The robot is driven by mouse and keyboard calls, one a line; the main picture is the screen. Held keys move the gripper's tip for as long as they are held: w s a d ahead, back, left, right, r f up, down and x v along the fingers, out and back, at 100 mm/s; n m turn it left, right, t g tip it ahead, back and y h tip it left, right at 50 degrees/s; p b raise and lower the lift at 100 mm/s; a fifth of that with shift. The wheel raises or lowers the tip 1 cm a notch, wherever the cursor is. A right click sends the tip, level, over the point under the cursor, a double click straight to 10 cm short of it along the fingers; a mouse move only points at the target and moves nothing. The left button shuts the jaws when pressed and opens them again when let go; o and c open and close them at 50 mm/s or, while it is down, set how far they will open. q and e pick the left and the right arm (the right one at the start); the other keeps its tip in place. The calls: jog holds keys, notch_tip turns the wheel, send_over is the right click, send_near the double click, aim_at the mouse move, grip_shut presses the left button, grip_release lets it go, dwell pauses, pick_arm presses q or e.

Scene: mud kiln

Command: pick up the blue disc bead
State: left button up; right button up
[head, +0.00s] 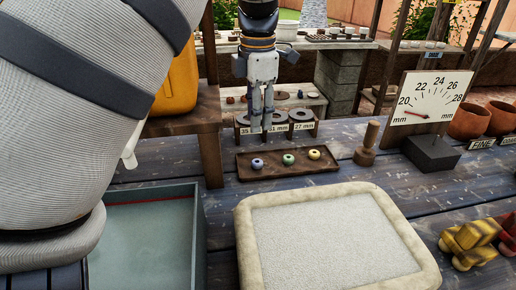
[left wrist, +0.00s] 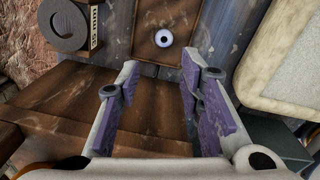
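The blue disc bead (head: 257,163) lies at the left end of a brown wooden tray (head: 274,173), left of a green bead (head: 288,159) and a yellow bead (head: 314,154). My left gripper (head: 262,130) points down above and behind the tray, apart from the bead. In the left wrist view the left gripper (left wrist: 159,78) is open and empty, its purple pads well apart. My right gripper is in neither view.
A rack of ring gauges (head: 306,129) stands behind the tray, close to the gripper. A wooden post (head: 210,150) rises left of the tray. A wooden stamp (head: 367,146) and a dial gauge (head: 432,112) stand right. A padded sand tray (head: 421,249) lies in front.

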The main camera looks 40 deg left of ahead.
aim_at(257, 164)
pick_arm(q)
notch_tip(257, 164, down, 12)
jog(key=shift+s+r, duration=0.1)
jog(key=shift+s, duration=0.05)
jog(key=c, duration=0.6)
